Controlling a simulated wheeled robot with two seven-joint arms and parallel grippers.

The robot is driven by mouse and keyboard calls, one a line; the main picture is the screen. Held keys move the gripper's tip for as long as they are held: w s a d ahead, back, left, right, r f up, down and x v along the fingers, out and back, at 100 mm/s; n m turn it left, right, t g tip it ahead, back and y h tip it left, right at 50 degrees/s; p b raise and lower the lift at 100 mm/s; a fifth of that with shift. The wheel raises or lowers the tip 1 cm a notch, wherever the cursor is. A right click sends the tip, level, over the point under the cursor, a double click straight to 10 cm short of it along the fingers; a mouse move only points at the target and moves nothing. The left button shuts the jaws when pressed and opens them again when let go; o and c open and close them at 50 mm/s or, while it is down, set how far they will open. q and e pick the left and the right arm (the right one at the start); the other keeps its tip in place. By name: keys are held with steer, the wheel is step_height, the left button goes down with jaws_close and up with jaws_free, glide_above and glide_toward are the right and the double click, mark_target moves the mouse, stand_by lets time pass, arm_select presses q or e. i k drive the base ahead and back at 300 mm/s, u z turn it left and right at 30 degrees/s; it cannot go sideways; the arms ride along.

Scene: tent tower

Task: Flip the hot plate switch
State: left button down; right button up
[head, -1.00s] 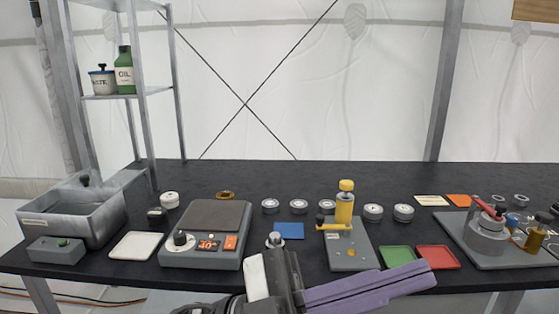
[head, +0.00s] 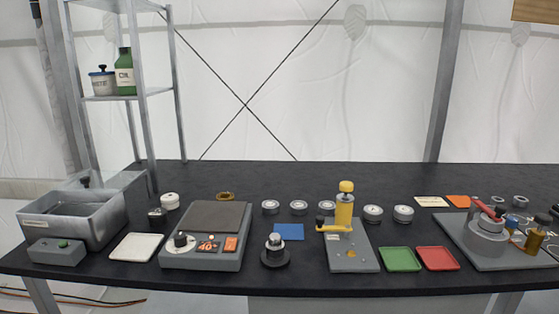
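The hot plate (head: 205,250) is a grey box with a darker top plate (head: 220,214), left of the middle of the table in the head view. Nothing covers the front panel. Neither of my grippers is in the view.
A dark round stand with a metal top (head: 275,252) is just right of the hot plate. A white tray (head: 134,246) and a grey basin (head: 70,220) are to the left. A yellow press (head: 344,210), green tray (head: 400,259) and red tray (head: 437,259) are to the right.

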mark_target(231, 243)
steer(key=u, duration=1.35)
steer(key=k, duration=0.8)
steer(key=z, duration=0.65)
steer(key=i, duration=0.5)
steer(key=z, duration=0.05)
